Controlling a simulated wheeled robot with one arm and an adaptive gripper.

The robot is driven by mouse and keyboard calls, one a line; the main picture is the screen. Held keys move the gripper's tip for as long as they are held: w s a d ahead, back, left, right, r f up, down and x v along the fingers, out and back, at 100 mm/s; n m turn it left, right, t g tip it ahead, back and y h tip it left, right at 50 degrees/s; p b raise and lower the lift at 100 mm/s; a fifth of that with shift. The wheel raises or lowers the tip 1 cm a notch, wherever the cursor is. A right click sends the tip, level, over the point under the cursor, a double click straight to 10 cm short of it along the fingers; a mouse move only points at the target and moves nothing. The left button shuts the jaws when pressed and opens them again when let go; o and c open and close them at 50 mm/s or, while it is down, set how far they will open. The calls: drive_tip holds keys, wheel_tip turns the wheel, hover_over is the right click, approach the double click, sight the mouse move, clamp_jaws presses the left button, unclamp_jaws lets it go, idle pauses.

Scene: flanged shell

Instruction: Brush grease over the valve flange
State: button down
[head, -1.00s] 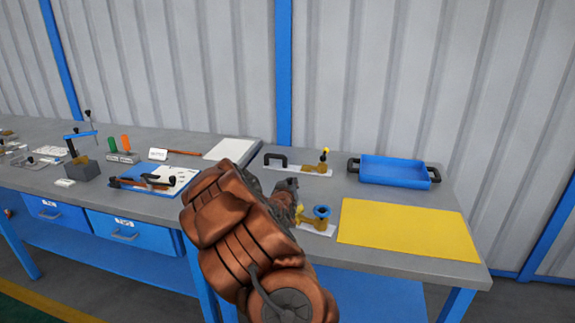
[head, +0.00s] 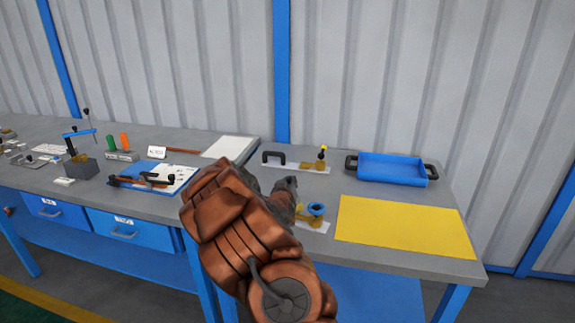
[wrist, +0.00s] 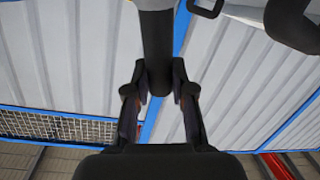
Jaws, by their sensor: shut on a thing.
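My gripper (wrist: 158,95) is shut on a dark round handle (wrist: 157,45), which stands between the two fingers in the wrist view. The far end of the handle is out of that view, so I cannot tell whether it bears bristles. In the head view my copper-coloured arm hides most of the gripper and what it holds. A brass valve with a blue handwheel (head: 316,209) sits on a pale plate just right of my arm, partly hidden by it. A second brass valve with a yellow knob (head: 321,158) sits on a pale plate behind. I cannot tell any grease on either.
A yellow mat (head: 405,227) lies at the front right of the grey bench. A blue tray with black handles (head: 391,168) stands behind it. A black handle (head: 273,157) is on the back plate. A blue clipboard (head: 150,172) and several tools lie at left.

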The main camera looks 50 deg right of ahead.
drive_tip(key=r, duration=0.3)
drive_tip(key=shift+w+a, duration=0.2)
drive_tip(key=shift+d+r, duration=0.15)
drive_tip(key=shift+r, duration=0.1)
wheel_tip(320, 180, up, 2)
drive_tip(key=shift+s+r, duration=0.1)
drive_tip(key=shift+r, duration=1.25)
